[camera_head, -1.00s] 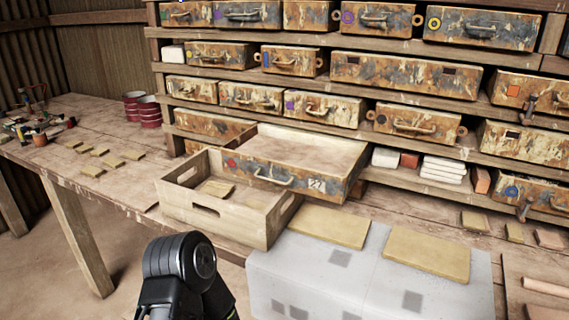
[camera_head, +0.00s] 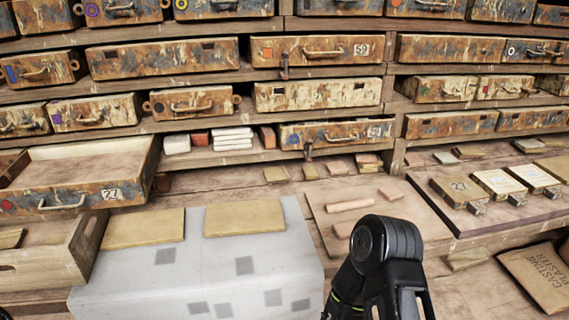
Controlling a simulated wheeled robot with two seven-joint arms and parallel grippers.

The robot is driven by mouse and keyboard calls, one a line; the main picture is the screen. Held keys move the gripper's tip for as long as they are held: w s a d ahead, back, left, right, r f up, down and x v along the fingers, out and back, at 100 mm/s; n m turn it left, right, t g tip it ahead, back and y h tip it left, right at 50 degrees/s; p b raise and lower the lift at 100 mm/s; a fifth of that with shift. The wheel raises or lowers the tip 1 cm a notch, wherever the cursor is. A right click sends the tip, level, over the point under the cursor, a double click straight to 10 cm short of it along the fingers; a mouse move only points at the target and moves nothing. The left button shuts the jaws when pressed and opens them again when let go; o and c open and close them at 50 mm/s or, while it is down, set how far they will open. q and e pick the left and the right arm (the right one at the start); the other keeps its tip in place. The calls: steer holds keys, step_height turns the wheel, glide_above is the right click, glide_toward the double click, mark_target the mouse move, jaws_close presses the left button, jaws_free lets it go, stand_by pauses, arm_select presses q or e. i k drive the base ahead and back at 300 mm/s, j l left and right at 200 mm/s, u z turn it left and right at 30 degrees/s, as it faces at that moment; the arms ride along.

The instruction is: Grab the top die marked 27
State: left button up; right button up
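The number 27 is on the front plate of a rusty, paint-flaked open drawer (camera_head: 84,194) at the left. It is pulled out from the shelf, over a wooden crate (camera_head: 48,262), and the part of its inside that shows looks empty. Three small flat blocks lie on a board at the right: a tan one (camera_head: 460,188), a paler one (camera_head: 499,182) and another pale one (camera_head: 534,176). Each has a metal fitting at its near edge. Their markings are too small to read. A black link of my arm stands at the bottom. Neither gripper shows.
Shelves of rusty drawers fill the back. A grey slab (camera_head: 200,275) with tan tiles lies in front. A board (camera_head: 378,207) with pinkish clay pieces lies mid-bench. A casting plaster bag (camera_head: 540,280) lies at lower right.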

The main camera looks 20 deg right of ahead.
mark_target(459, 191)
steer(key=z, duration=1.75)
steer(key=i+l+z, duration=0.1)
steer(key=i+l, duration=0.2)
steer(key=l, duration=0.2)
steer(key=i+l+z, duration=0.15)
steer(key=l, duration=0.35)
steer(key=i+l+z, duration=0.1)
steer(key=i+l, duration=0.35)
